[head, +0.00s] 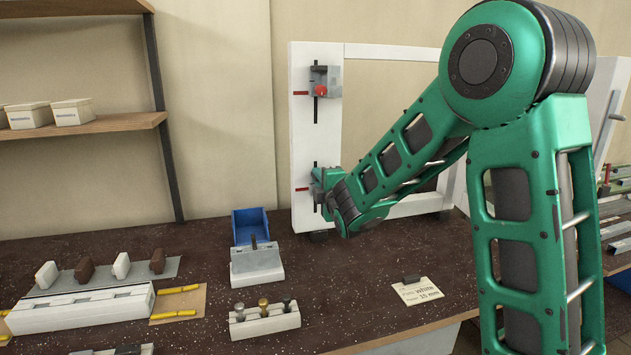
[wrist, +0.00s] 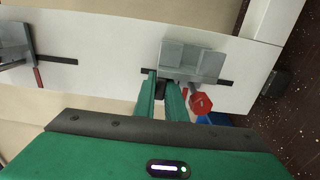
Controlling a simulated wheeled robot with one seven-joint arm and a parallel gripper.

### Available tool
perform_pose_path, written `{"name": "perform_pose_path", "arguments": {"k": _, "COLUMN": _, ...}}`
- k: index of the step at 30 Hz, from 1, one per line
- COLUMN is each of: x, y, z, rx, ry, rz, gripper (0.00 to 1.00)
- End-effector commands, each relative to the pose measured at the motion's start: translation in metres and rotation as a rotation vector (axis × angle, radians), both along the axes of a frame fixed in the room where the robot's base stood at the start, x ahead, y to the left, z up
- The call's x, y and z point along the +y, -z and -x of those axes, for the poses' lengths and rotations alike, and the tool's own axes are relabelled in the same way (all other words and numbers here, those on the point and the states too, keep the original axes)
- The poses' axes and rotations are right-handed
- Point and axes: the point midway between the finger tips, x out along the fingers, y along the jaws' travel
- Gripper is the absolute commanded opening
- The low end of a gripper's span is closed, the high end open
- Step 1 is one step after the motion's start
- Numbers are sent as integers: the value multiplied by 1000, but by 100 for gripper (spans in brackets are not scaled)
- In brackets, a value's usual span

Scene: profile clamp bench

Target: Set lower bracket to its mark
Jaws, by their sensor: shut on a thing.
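The lower bracket (wrist: 205,62) is a grey block on a dark slot in the white upright (head: 304,145). In the head view my gripper (head: 323,187) largely hides it. In the wrist view my gripper (wrist: 160,88) is shut on a dark part at the bracket's edge. A red knob (wrist: 201,103) sticks out of the bracket, just right of the fingers. The lower red mark (head: 301,189) is a short line on the upright, left of the slot, roughly level with my gripper. The exact offset between bracket and mark cannot be told.
The upper bracket (head: 327,76) sits near its own red mark (head: 301,93). Below stand a blue bin (head: 249,225), a grey block (head: 257,266) and a white rack (head: 264,321) with pegs. A note card (head: 418,291) lies right. The dark bench between is clear.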

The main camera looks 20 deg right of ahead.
Motion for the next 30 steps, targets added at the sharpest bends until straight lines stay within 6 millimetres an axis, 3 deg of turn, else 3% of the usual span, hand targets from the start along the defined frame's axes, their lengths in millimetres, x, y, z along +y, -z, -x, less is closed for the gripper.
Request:
{"name": "perform_pose_path", "arguments": {"k": 6, "x": 0, "y": 20, "z": 0, "rx": 4, "ry": 0, "rz": 1, "gripper": 0}}
{"name": "perform_pose_path", "arguments": {"k": 13, "x": 0, "y": 19, "z": 0, "rx": 2, "ry": 0, "rz": 0, "gripper": 0}}
{"name": "perform_pose_path", "arguments": {"k": 14, "x": 0, "y": 19, "z": 0, "rx": 2, "ry": 0, "rz": 0, "gripper": 13}}
{"name": "perform_pose_path", "arguments": {"k": 16, "x": 0, "y": 19, "z": 0, "rx": 2, "ry": 0, "rz": 0, "gripper": 30}}
{"name": "perform_pose_path", "arguments": {"k": 25, "x": 1, "y": 19, "z": 1, "rx": 2, "ry": -1, "rz": 0, "gripper": 30}}
{"name": "perform_pose_path", "arguments": {"k": 30, "x": 2, "y": 19, "z": 14, "rx": 2, "ry": -2, "rz": 0, "gripper": 30}}
